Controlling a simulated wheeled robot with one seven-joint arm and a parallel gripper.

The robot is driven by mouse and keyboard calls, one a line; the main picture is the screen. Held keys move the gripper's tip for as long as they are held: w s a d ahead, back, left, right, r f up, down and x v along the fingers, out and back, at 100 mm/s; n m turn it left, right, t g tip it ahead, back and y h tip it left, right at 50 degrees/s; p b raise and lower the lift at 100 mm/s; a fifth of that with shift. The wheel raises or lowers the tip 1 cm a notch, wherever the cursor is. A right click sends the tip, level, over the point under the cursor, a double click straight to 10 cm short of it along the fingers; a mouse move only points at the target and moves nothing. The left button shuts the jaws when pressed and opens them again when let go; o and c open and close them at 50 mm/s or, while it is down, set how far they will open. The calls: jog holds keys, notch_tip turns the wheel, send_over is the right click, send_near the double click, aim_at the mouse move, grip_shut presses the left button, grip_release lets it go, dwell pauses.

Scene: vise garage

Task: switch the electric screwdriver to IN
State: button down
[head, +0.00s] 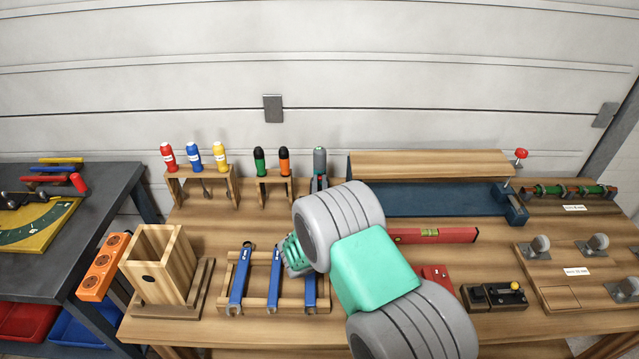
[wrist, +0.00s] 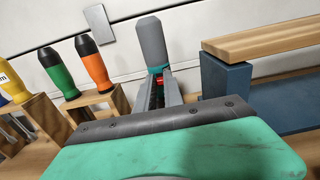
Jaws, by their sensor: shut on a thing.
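The electric screwdriver (head: 319,161) stands upright at the back of the bench, grey with a teal band. It also shows in the wrist view (wrist: 151,42), with a small red part (wrist: 159,81) low on its front. My gripper (wrist: 161,90) is at the screwdriver's lower part, its grey fingers on either side and shut on it. In the head view my wrist hides most of the gripper. The fingers hide much of the red part, and I cannot read any switch marking or tell its setting.
Green and orange screwdrivers (head: 259,161) stand in a wooden rack just left. Blue wrenches (head: 240,280) lie on a wooden rack in front, beside a wooden box (head: 160,265).

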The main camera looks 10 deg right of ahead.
notch_tip(320, 180, down, 2)
jog(key=shift+f+b, duration=0.1)
jog(key=shift+b, duration=0.65)
jog(key=c, duration=1.4)
grip_release()
jog(key=shift+c, duration=0.2)
jog(key=shift+s, duration=0.1)
jog(key=s+a+b, duration=0.1)
jog(key=s+b, duration=0.1)
jog(key=s, duration=0.5)
jog(key=shift+s+a, duration=0.25)
